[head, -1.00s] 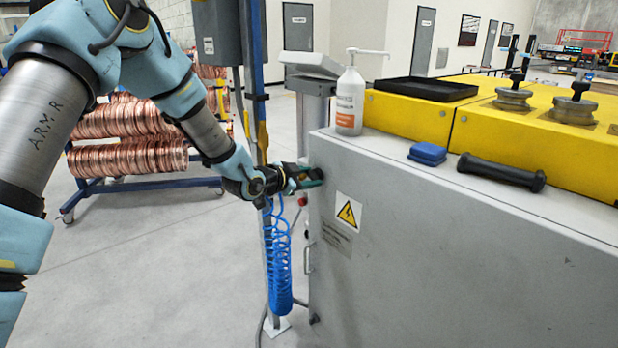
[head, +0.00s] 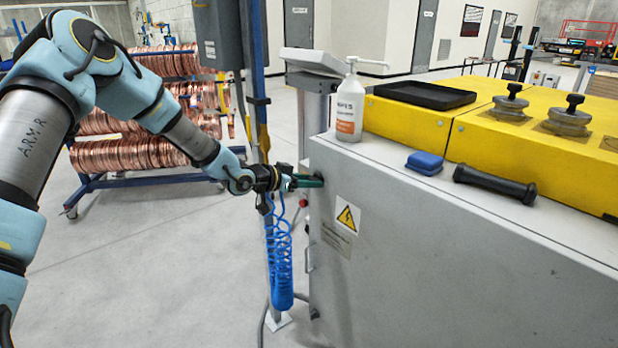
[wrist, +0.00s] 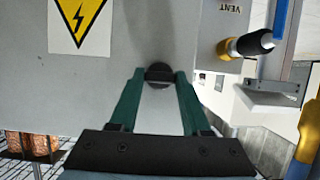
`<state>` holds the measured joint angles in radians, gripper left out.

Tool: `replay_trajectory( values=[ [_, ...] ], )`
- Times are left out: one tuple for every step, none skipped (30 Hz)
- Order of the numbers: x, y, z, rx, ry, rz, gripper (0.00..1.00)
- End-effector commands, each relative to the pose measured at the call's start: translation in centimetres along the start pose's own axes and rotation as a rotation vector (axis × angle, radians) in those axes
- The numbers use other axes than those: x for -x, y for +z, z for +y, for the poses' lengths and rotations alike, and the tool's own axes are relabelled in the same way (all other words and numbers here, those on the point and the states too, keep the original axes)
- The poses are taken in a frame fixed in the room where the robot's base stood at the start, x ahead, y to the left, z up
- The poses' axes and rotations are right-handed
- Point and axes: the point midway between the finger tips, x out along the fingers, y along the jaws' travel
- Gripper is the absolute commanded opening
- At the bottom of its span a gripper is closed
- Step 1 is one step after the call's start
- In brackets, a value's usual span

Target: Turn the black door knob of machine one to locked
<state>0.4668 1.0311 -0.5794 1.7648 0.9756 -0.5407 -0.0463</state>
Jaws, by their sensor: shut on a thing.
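The black door knob (wrist: 158,73) is a small dark round piece on the grey cabinet face. In the wrist view it sits between the tips of my gripper's two green fingers (wrist: 157,80), which close on its sides. In the head view my gripper (head: 316,182) reaches the upper left part of the grey machine cabinet (head: 420,240); its fingers largely hide the knob there. A lock marking is not visible, so I cannot read the knob's setting.
A yellow warning sign (head: 347,215) is right of my gripper. A VENT fitting with a black cap (wrist: 250,43) sticks out nearby. A blue coiled hose (head: 280,255) hangs below my wrist. A white pump bottle (head: 350,108) stands on the cabinet top.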

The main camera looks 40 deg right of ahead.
Motion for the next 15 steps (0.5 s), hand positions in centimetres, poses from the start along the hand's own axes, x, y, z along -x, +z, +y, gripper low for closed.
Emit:
replay_trajectory(
  values=[
    [0.03,-0.09,-0.05,0.006,0.002,0.001,0.0],
    [0.02,-0.08,-0.05,0.008,0.003,0.001,0.0],
    [0.01,-0.06,-0.04,0.01,0.004,0.002,0.0],
    [0.01,-0.05,-0.04,0.011,0.004,0.002,0.0],
    [0.0,-0.05,-0.03,0.012,0.005,0.002,0.0],
    [0.0,-0.04,-0.03,0.012,0.005,0.002,0.0],
    [-0.01,-0.03,-0.03,0.012,0.005,0.002,0.0],
    [-0.01,-0.03,-0.03,0.012,0.005,0.001,0.0],
    [-0.01,-0.03,-0.03,0.012,0.005,0.002,0.0],
    [-0.01,-0.03,-0.03,0.012,0.005,0.002,0.0],
    [-0.01,-0.03,-0.03,0.011,0.005,0.002,0.0],
    [-0.01,-0.03,-0.03,0.011,0.005,0.002,0.0],
    [-0.01,-0.03,-0.03,0.011,0.005,0.002,0.0],
    [-0.01,-0.03,-0.03,0.011,0.004,0.002,0.5],
    [-0.01,-0.02,-0.03,0.011,0.004,0.002,0.54]
  ],
)
